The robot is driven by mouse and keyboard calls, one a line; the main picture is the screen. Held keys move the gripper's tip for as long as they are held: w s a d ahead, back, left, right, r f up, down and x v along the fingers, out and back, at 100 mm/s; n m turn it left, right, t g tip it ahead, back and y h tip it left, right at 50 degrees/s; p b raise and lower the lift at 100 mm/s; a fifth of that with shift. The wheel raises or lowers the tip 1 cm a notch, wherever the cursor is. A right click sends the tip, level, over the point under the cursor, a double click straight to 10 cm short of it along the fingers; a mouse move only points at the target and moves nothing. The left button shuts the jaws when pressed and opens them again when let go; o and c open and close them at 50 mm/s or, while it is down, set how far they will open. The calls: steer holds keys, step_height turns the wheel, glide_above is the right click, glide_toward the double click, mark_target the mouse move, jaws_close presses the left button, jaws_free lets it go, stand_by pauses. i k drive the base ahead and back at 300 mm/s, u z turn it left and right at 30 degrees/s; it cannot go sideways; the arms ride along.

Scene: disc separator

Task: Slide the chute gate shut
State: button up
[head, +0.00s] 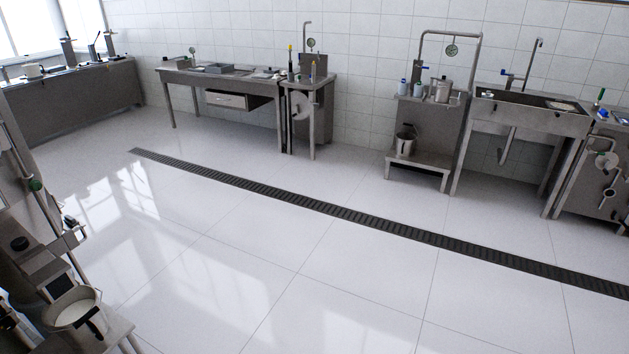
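I cannot make out the chute gate for certain. At the lower left edge stands a metal machine (30,258), cut off by the picture's edge. It has a sloping metal part, a green knob (36,185) and dark knobs. Below it a metal bucket (72,308) with whitish contents stands on a small metal stand (118,328). Whether a gate on this machine is open or shut does not show. My gripper is not in view.
A black floor drain grate (330,208) crosses the wide, clear white floor. Along the tiled wall stand a workbench with a drawer (226,100), a side stand (322,120), a stand with a bucket (404,142) and a sink (530,118). A long counter (75,100) stands back left.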

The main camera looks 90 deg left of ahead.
mark_target(68, 241)
steer(key=i, duration=0.75)
steer(key=u, duration=5.75)
steer(key=i, duration=0.1)
steer(key=z, duration=1.75)
steer(key=k, duration=0.1)
steer(key=u, duration=0.5)
steer(key=i, duration=1)
steer(key=u, duration=0.45)
steer(key=k, duration=0.3)
steer(key=z, duration=0.6)
